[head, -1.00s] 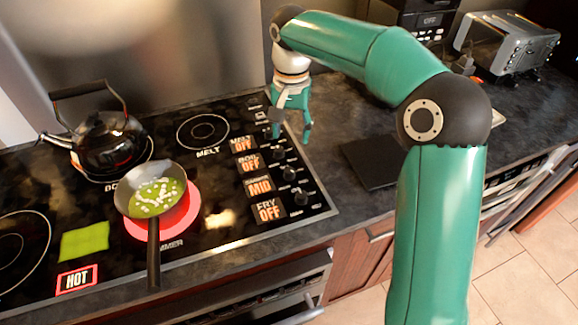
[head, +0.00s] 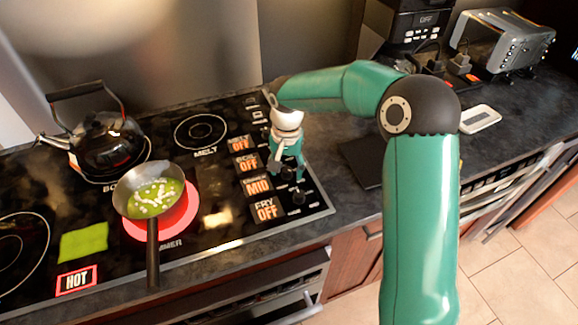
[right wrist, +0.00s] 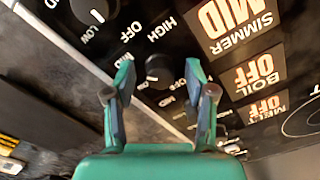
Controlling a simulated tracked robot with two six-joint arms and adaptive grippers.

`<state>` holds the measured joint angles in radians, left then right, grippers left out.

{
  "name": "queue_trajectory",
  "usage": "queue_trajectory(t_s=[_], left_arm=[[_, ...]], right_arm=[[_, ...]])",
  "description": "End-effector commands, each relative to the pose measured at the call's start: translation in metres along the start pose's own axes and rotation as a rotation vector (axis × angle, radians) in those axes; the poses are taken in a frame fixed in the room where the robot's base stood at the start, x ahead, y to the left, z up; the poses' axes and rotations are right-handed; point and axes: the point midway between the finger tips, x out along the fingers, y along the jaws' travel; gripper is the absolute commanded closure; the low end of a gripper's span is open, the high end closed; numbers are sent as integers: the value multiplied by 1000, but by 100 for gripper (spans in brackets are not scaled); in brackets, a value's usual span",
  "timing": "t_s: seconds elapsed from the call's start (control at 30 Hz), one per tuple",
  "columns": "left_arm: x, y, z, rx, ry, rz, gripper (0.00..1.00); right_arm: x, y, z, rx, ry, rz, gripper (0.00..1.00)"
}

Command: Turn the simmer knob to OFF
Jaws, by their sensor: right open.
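The simmer display (head: 257,186) reads MID; it also shows in the right wrist view (right wrist: 232,28). My right gripper (head: 286,171) is open over the knob column at the stove's right side. In the right wrist view, a black knob (right wrist: 158,68), which looks like the simmer knob, lies between and beyond the open fingertips. I cannot tell whether they touch it. The neighbouring knob (right wrist: 92,9), apparently FRY, is at the upper left, marked LOW. The simmer burner (head: 186,217) glows red under a pan (head: 140,176). My left gripper is not in view.
The boil display (head: 246,164), melt display (head: 240,144) and fry display (head: 266,210) read OFF. A black kettle (head: 105,145) stands at the back left. A toaster (head: 505,42) and coffee maker (head: 415,25) are at the back right.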

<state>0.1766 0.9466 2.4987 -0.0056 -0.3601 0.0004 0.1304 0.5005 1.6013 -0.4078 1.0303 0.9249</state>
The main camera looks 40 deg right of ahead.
Motion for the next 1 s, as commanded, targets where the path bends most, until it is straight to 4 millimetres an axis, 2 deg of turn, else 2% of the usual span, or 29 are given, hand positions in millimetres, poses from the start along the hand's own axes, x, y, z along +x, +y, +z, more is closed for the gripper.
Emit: queue_trajectory(t_s=[0.07, 0.4, 0.47, 1.0], left_arm=[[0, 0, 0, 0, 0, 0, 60], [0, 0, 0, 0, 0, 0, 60], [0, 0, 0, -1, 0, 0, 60], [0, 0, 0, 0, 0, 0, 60]], right_arm=[[0, 0, 0, 0, 0, 0, 45], [0, 0, 0, 0, 0, 0, 100], [0, 5, -4, 5, -1, 0, 100], [-1, 0, 0, -14, 0, 2, 100]])
